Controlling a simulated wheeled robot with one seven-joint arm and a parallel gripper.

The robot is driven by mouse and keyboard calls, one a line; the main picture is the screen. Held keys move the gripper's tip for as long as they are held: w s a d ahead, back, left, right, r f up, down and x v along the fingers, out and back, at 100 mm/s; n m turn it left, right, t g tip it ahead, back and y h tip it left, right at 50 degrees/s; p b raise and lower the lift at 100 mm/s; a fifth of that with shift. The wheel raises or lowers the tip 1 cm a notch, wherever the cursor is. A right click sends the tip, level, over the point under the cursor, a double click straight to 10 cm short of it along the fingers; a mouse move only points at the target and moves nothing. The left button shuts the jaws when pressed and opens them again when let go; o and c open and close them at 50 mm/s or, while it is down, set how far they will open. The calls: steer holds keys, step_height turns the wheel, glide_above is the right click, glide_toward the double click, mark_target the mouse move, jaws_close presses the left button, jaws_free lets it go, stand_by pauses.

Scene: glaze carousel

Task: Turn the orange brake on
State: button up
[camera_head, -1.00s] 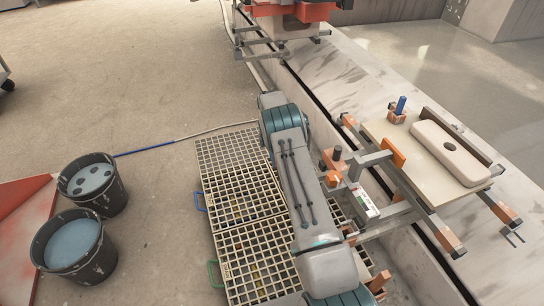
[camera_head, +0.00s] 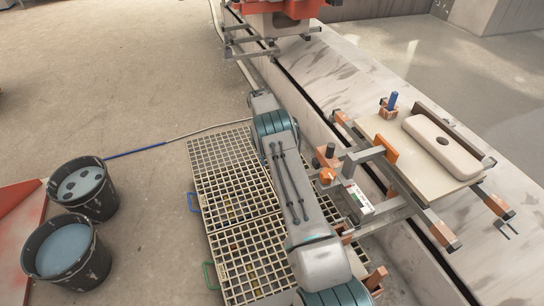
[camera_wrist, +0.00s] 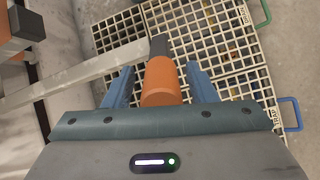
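In the wrist view an orange cylindrical handle (camera_wrist: 161,82), which I take to be the brake, sits at the end of a grey bar (camera_wrist: 85,78), with a dark joint between them. My gripper (camera_wrist: 160,88) has its two blue fingers on either side of the orange handle. Gaps show on both sides, so the fingers are open and not closed on it. The carousel frame there carries several orange parts, one with a dark knob (camera_head: 330,151), and I cannot tell which is the handle between my fingers.
Floor grates (camera_head: 235,210) lie beneath my arm. Two buckets (camera_head: 68,252) (camera_head: 84,188) stand at left. Floor between buckets and grates is clear.

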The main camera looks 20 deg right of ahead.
steer(key=r+p, duration=0.1)
steer(key=r, duration=0.3)
steer(key=shift+s+d+r+p, duration=0.1)
steer(key=shift+d+r+p, duration=0.1)
steer(key=shift+r+p, duration=0.2)
steer(key=s+d+r+p, duration=0.2)
steer(key=s+d+r, duration=0.4)
steer(key=s+d, duration=0.1)
steer(key=shift+d, duration=0.8)
steer(key=shift+s+r, duration=0.1)
steer(key=shift+c, duration=0.3)
